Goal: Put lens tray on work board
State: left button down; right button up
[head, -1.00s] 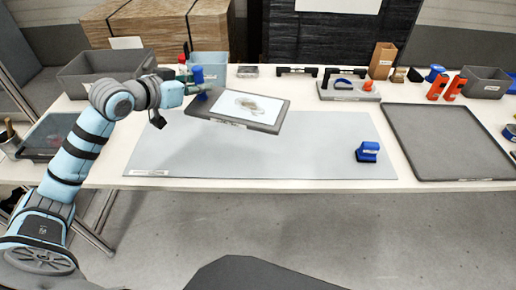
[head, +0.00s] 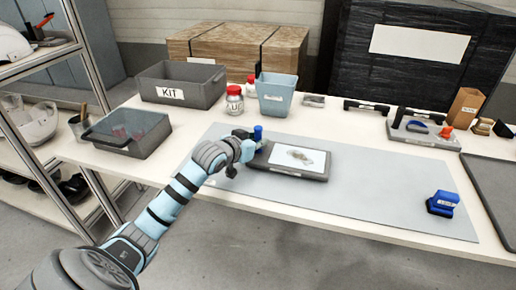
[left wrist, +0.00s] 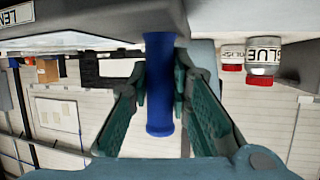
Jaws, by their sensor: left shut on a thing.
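The lens tray (head: 290,175) is a flat dark grey tray with a white sheet and a clear lens shape on top, and a blue upright handle at its left end. My left gripper (head: 249,147) is at that end, its fingers closed around the blue handle (left wrist: 160,100) in the left wrist view. The tray lies level over the left part of the work board (head: 385,195), a light grey mat. Whether it touches the board I cannot tell for sure. My right gripper is not in view.
A grey KIT bin (head: 183,86), a red-capped glue jar (head: 234,101) and a light blue bin (head: 275,95) stand behind the tray. A clear-lidded grey box (head: 127,135) is at left. A blue tool (head: 442,203) sits on the board's right; its middle is bare.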

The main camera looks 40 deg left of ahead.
pick_arm(q)
jog(key=shift+f, duration=0.6)
jog(key=shift+r, duration=0.1)
jog(key=c, duration=1.5)
grip_release()
